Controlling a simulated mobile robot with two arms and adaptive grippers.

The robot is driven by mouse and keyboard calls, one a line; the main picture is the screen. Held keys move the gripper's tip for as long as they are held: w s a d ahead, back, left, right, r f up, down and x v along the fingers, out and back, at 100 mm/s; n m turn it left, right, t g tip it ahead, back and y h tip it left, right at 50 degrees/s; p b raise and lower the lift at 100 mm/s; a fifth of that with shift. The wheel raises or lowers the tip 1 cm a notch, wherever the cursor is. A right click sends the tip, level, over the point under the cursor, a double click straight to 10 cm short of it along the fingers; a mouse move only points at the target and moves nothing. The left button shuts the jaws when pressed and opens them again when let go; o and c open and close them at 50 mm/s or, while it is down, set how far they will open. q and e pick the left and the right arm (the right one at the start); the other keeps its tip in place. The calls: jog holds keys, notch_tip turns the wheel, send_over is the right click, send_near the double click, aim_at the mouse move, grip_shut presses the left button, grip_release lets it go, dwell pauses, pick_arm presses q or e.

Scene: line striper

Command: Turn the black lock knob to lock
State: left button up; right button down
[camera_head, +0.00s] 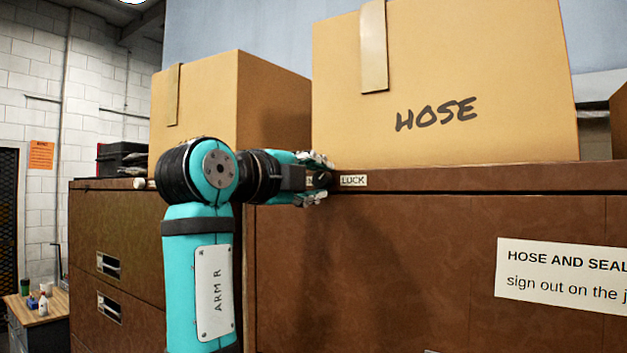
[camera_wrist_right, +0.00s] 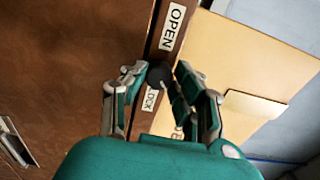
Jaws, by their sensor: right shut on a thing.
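The black lock knob (camera_wrist_right: 158,76) sits on the top rail of the brown cabinet, between an OPEN label (camera_wrist_right: 173,27) and a second label (camera_wrist_right: 150,98) that seems to read LOCK. My right gripper (camera_wrist_right: 157,71) is shut on the knob, with a finger on either side of it. In the head view my right gripper (camera_head: 318,180) reaches the rail just left of the small white label (camera_head: 353,181). There the knob is mostly hidden by the fingers, and I cannot tell which way it is turned. My left gripper is not in view.
A large cardboard box marked HOSE (camera_head: 450,75) and another box (camera_head: 200,100) stand on top of the brown cabinet (camera_head: 400,260), close above the gripper. A white sign (camera_head: 565,275) is on the cabinet front. Drawers with handles (camera_head: 109,265) are at the left.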

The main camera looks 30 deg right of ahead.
jog(key=shift+r, duration=0.1)
jog(key=c, duration=1.2)
grip_release()
jog(key=shift+c, duration=0.2)
jog(key=shift+o, duration=1.1)
jog(key=shift+w+d, duration=0.1)
jog(key=v, duration=1.2)
